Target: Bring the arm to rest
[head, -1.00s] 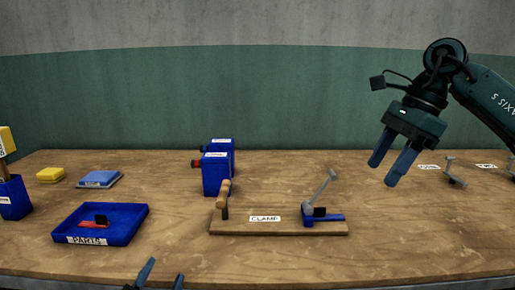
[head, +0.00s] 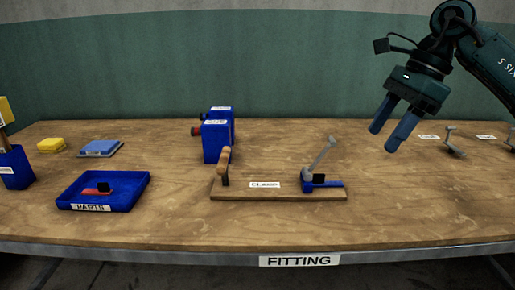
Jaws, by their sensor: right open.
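My right gripper (head: 396,136) comes in from the upper right in the head view. Its two blue fingers point down and are apart, with nothing between them. It hangs above the right part of the wooden table (head: 400,210), to the right of the clamp board (head: 235,194) and clear of it. The clamp (head: 322,182) on the board has a grey lever that stands tilted up to the right. My left gripper does not show in this view now.
A blue parts tray (head: 131,200) with a red-and-black piece lies at the left front. Two blue presses (head: 216,142) stand behind the board. Yellow (head: 52,144) and blue (head: 101,148) blocks lie back left. Small grey levers (head: 453,144) stand at the right. The front right is clear.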

